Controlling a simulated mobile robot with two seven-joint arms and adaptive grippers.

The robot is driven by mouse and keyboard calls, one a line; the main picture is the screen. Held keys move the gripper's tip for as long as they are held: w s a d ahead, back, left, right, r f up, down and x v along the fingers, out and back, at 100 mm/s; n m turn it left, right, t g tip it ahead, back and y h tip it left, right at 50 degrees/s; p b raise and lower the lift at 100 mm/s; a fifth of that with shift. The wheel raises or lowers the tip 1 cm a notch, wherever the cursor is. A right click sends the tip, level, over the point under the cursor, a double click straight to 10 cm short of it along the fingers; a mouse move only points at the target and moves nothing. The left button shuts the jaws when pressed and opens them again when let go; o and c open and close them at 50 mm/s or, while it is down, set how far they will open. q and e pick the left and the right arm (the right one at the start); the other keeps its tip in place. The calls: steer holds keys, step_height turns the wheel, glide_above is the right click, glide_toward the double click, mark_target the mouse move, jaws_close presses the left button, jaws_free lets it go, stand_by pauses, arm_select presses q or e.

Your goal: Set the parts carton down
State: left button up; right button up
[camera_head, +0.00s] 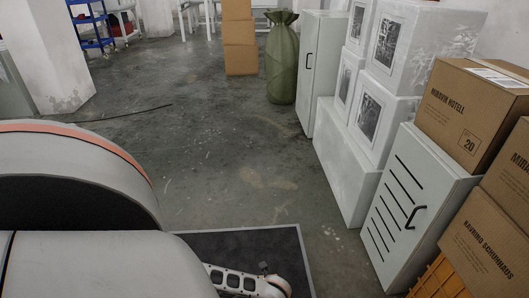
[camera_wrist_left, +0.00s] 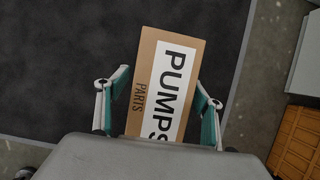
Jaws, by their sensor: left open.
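The carton's near end is hidden by the gripper body. I cannot tell its exact height above the mat. In the head view, part of my left gripper (camera_head: 243,281) shows at the bottom edge over the mat (camera_head: 285,243), and the carton is hidden. My right gripper is not in view.
A grey slotted cabinet (camera_head: 402,205) with brown boxes (camera_head: 470,110) and an orange crate (camera_head: 436,280) stands at the right. White wrapped blocks (camera_head: 345,165) and a green sack (camera_head: 281,60) stand farther back. The floor (camera_head: 220,150) beyond the mat is mostly clear.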

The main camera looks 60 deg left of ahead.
arm_select(q)
steer(key=p+v, duration=0.1)
steer(key=v, duration=0.1)
steer(key=p+v, duration=0.1)
steer(key=v, duration=0.2)
steer(key=w+p+v, duration=0.1)
steer(key=v, duration=0.1)
steer(key=shift+s+r, duration=0.1)
steer(key=shift+r, duration=0.25)
steer(key=shift+s+d+r+p, duration=0.25)
steer(key=shift+s+r+p, duration=0.1)
steer(key=shift+r, duration=0.1)
steer(key=shift+s, duration=0.2)
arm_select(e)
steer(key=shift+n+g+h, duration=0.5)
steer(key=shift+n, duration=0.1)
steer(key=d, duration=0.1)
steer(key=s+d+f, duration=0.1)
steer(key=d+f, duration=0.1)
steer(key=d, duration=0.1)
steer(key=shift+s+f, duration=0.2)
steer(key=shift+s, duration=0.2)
